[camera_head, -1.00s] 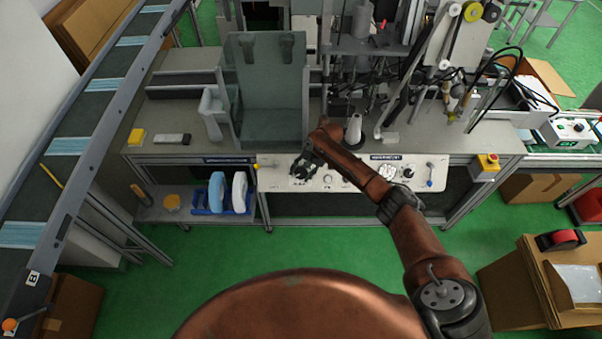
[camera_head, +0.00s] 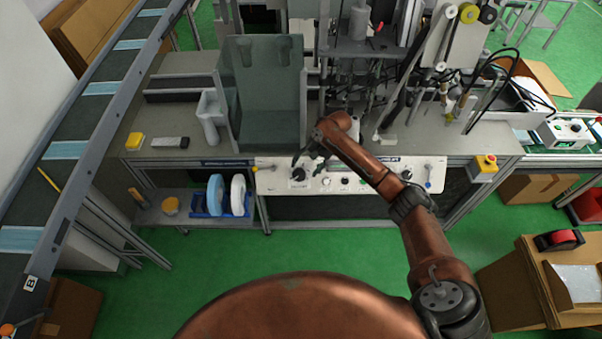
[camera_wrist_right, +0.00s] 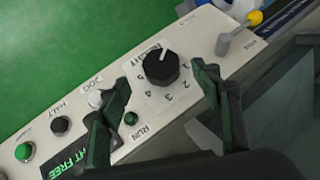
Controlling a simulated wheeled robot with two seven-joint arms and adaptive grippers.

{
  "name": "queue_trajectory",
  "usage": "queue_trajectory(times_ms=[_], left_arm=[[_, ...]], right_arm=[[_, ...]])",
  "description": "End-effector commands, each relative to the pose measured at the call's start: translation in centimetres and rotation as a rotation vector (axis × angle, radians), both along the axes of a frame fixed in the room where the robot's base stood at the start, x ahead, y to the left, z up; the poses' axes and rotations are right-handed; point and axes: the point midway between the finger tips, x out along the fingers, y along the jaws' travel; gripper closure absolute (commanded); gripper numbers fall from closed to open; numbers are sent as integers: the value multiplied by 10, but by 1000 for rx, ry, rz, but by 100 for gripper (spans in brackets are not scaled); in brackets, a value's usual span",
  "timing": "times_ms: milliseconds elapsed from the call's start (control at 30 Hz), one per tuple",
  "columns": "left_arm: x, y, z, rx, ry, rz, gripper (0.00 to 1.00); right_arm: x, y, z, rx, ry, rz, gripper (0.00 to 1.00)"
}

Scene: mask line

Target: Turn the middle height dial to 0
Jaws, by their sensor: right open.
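A black round dial (camera_wrist_right: 161,68) with a white mark sits on the white control panel (camera_wrist_right: 205,40). Its label reads "HEIGHT", with numbers around its lower side. The white mark points toward the label at the top; a digit at the mark is not readable. The dial also shows at the left of the panel in the head view (camera_head: 299,174). My right gripper (camera_head: 309,160) is open and empty, just behind and above the dial. In the wrist view its two dark fingers (camera_wrist_right: 165,103) stand apart below the dial, not closed on it. My left gripper is not in view.
A green button (camera_wrist_right: 24,151), a black button (camera_wrist_right: 61,126) and a white knob (camera_wrist_right: 96,98) sit along the panel. A small lever (camera_wrist_right: 236,33) is at its end. Machine parts stand on the bench behind. Green floor (camera_head: 300,240) in front is clear.

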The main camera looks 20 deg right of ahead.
Motion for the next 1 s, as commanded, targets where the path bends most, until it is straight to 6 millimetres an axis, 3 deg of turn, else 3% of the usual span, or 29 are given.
queue_trajectory(times_ms=[100, 333, 900, 1000], left_arm=[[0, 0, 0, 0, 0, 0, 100], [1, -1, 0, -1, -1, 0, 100], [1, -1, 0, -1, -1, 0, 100], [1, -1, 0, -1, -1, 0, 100]], right_arm=[[-2, -8, 21, 0, -2, 0, 42], [-6, -17, 43, 0, 1, 0, 42], [-6, -17, 46, 0, 0, 1, 42], [-12, -15, 38, -2, -1, 18, 42]])
